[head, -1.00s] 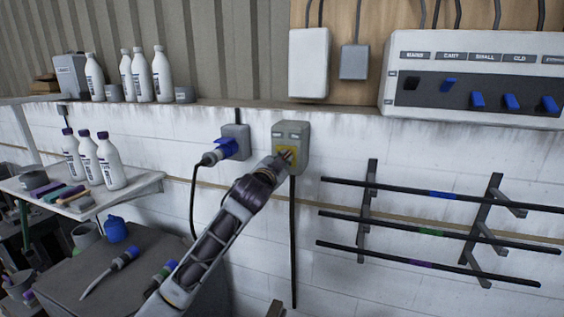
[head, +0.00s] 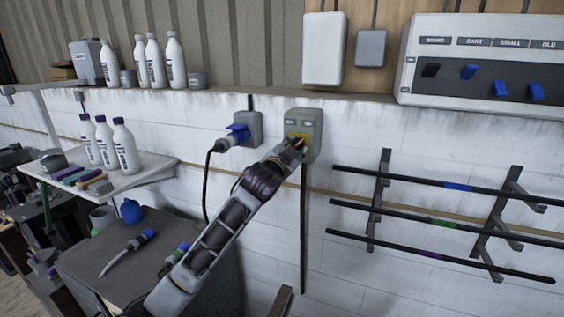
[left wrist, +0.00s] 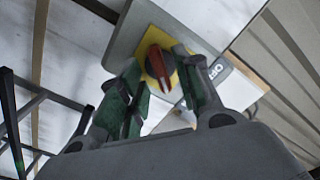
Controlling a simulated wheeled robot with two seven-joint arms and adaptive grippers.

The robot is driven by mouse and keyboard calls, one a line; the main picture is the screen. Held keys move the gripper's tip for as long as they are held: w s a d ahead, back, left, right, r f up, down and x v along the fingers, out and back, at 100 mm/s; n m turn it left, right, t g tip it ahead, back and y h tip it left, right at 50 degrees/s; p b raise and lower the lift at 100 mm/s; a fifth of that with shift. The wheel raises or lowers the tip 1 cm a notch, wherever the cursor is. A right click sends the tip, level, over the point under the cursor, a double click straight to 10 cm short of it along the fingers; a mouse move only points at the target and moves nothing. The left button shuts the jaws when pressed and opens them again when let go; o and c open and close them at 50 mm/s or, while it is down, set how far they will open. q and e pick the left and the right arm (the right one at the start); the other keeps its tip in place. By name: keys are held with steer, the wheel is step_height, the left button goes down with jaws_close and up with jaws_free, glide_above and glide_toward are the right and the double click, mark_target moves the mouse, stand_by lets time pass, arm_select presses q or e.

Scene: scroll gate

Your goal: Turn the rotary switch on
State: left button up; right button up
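The rotary switch is a grey wall box (head: 304,119) with a yellow plate (left wrist: 142,42) and a red knob (left wrist: 159,66). In the left wrist view an OFF label (left wrist: 217,71) shows to the right of the knob. My left gripper (head: 298,146) is at the front of the box and covers much of the plate in the head view. In the left wrist view its two green-padded fingers (left wrist: 159,84) are apart, one on each side of the knob. I cannot tell if they touch it. My right gripper is not in view.
A blue plug (head: 237,134) sits in a grey socket just left of the switch box. A panel of switches (head: 485,75) is at the upper right, above a wall rack with black rods (head: 440,221). White bottles (head: 125,148) stand on the shelf at left.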

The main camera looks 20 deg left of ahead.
arm_select(q)
steer(key=s, duration=1)
steer(key=shift+s+a, duration=0.2)
steer(key=shift+s, duration=0.15)
stand_by(0.5)
